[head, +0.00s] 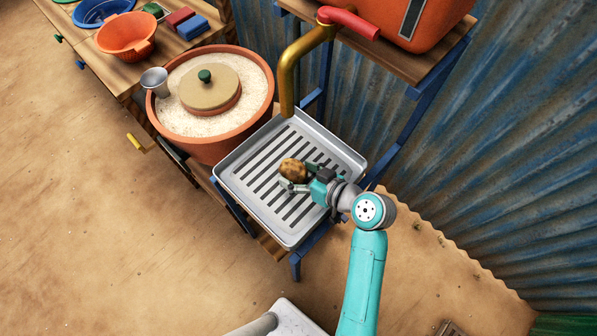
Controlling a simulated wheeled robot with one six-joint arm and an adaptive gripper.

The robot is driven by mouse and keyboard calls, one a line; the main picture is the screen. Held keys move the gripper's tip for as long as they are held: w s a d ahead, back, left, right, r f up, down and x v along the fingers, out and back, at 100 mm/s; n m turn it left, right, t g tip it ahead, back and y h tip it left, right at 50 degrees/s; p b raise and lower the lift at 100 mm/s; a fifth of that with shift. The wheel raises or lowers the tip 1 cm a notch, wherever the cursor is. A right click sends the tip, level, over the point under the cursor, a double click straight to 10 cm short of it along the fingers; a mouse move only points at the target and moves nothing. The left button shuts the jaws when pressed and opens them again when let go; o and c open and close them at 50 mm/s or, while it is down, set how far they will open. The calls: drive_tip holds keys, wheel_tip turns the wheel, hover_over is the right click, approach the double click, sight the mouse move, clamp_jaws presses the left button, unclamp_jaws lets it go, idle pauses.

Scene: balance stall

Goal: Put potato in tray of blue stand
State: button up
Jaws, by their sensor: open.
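The brown potato (292,169) is over the slotted grey metal tray (258,185) of the blue stand (296,262), near the tray's middle. I cannot tell whether it rests on the slots or is a little above them. My gripper (298,178) reaches in from the right and is open, with its fingertips right at the potato. One finger shows below the potato and the other behind its right side. The contact between fingers and potato is partly hidden.
A brass spout (287,80) with a red handle (348,22) hangs over the tray's back edge. A terracotta tub (218,150) with a lid (210,87) stands left. An orange colander (126,37) is on the wooden counter. A corrugated wall (480,130) is at right.

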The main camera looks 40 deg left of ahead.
drive_tip(key=v, duration=1.2)
idle(0.3)
